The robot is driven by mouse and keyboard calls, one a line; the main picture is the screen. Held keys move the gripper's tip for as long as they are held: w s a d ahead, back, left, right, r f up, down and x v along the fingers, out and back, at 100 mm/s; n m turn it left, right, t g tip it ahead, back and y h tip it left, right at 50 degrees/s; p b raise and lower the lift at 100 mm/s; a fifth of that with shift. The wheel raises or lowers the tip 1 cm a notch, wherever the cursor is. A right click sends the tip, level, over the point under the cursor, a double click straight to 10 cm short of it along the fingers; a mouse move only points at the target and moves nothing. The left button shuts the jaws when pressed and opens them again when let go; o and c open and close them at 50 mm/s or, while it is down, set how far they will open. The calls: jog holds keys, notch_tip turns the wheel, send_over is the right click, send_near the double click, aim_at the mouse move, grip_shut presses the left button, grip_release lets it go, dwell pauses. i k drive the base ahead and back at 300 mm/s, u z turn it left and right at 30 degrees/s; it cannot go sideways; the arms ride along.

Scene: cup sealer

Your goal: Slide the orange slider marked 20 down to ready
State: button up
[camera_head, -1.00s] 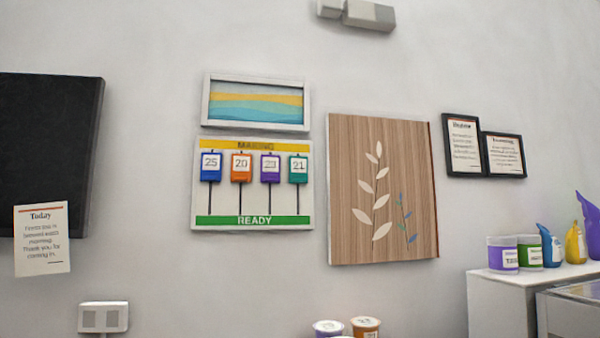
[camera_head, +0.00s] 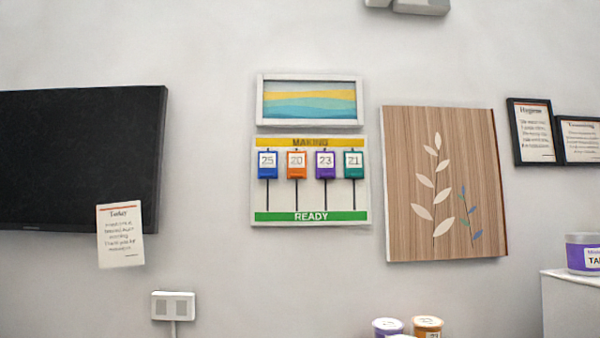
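The orange slider marked 20 (camera_head: 297,172) sits near the top of its vertical slot on a white wall board (camera_head: 282,202). It is just under the yellow MAKING strip (camera_head: 310,142). The green READY strip (camera_head: 311,216) runs along the board's bottom, below the slots. A blue slider marked 25 (camera_head: 268,172) is to its left. A purple slider marked 23 (camera_head: 325,171) and a green slider marked 21 (camera_head: 353,172) are to its right. All stand at about the same height. My gripper is not in view.
A wave picture (camera_head: 310,101) hangs directly above the board. A wooden leaf panel (camera_head: 400,180) hangs to the right, a black screen (camera_head: 70,165) to the left. Two cups (camera_head: 388,327) (camera_head: 427,326) show at the bottom edge. The wall below the board is bare.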

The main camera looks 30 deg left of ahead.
aim_at(296, 159)
jog(key=z, duration=0.55)
jog(key=k, duration=1.1)
jog(key=u, duration=1.1)
jog(key=i, duration=1.65)
jog(key=z, duration=0.05)
